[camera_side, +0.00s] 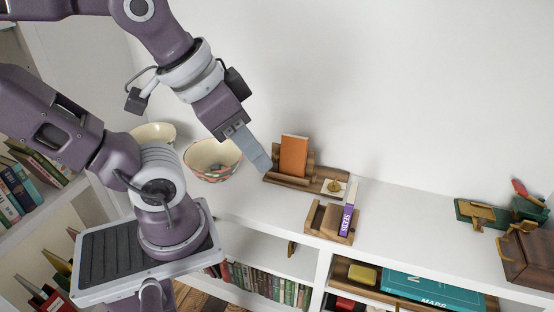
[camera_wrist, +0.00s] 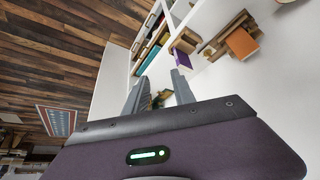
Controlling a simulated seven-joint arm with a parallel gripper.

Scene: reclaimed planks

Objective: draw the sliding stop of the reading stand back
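The wooden reading stand (camera_side: 276,178) is on the white shelf top, with an orange book (camera_side: 294,155) upright in it. A pale piece with a brass knob (camera_side: 335,187) is at the stand's right end; I cannot tell whether this is the sliding stop. In the wrist view the stand (camera_wrist: 213,48) and orange book (camera_wrist: 241,43) are at the upper right. My gripper (camera_side: 264,165) points down beside the stand's left end, apparently above the shelf. In the wrist view its two fingers (camera_wrist: 160,78) are apart with nothing visible between them.
A small wooden holder (camera_side: 322,218) with a purple book (camera_side: 347,208) stands just in front of the stand. A patterned bowl (camera_side: 213,160) is left of my gripper. A green-and-brass object (camera_side: 482,214) and a wooden box (camera_side: 530,260) are far right. The shelf between is clear.

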